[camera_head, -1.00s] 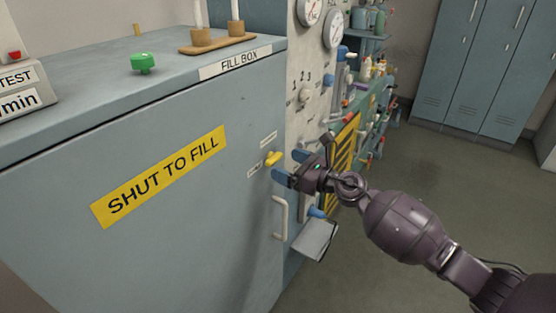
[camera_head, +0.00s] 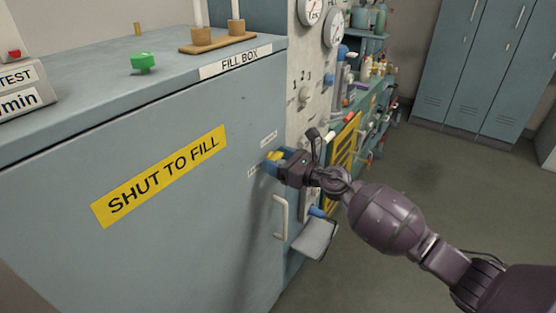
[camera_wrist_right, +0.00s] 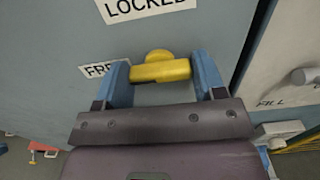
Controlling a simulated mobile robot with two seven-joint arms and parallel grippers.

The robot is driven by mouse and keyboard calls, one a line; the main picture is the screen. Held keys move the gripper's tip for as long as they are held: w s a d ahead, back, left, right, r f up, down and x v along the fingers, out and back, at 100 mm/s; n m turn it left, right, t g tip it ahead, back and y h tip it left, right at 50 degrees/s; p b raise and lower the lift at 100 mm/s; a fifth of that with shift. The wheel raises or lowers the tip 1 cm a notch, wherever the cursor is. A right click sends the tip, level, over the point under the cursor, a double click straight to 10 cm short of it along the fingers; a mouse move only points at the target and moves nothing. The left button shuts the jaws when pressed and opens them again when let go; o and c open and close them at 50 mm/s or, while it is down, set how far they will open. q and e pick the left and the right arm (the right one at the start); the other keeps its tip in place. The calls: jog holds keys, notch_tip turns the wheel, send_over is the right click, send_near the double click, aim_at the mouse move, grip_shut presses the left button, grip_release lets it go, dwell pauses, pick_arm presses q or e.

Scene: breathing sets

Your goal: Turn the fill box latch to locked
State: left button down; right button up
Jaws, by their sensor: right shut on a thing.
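The fill box (camera_head: 120,230) is the large blue-grey cabinet with a yellow "SHUT TO FILL" sign; its door is shut. Its yellow latch (camera_wrist_right: 160,69) sits on the door front, partly hidden by the blue fingers in the head view. My right gripper (camera_head: 274,161) is at the latch, with one finger on each side, shut on it. In the right wrist view, the "LOCKED" label (camera_wrist_right: 150,8) is above the latch and the "FREE" label (camera_wrist_right: 98,70) is to its left, partly covered by a finger. My left gripper is not in view.
A pale door handle (camera_head: 281,217) is just below the latch. A panel with gauges (camera_head: 335,27) and knobs stands right of the box. Open floor lies to the right, before the lockers (camera_head: 470,70).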

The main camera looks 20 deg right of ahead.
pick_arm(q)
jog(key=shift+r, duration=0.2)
pick_arm(e)
jog(key=shift+r+m, duration=0.1)
jog(key=shift+m, duration=0.2)
jog(key=shift+r+m+p, duration=0.1)
jog(key=shift+m+p, duration=0.6)
jog(key=shift+m, duration=0.3)
jog(key=shift+m+p, duration=0.4)
jog(key=shift+m, duration=0.4)
jog(key=shift+m+p, duration=0.3)
jog(key=shift+m, duration=0.5)
jog(key=shift+m+p, duration=0.4)
jog(key=shift+m, duration=1.2)
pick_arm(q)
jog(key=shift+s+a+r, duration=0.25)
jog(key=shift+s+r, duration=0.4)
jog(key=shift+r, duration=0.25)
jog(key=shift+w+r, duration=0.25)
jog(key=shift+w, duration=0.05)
pick_arm(e)
jog(key=shift+f, duration=0.2)
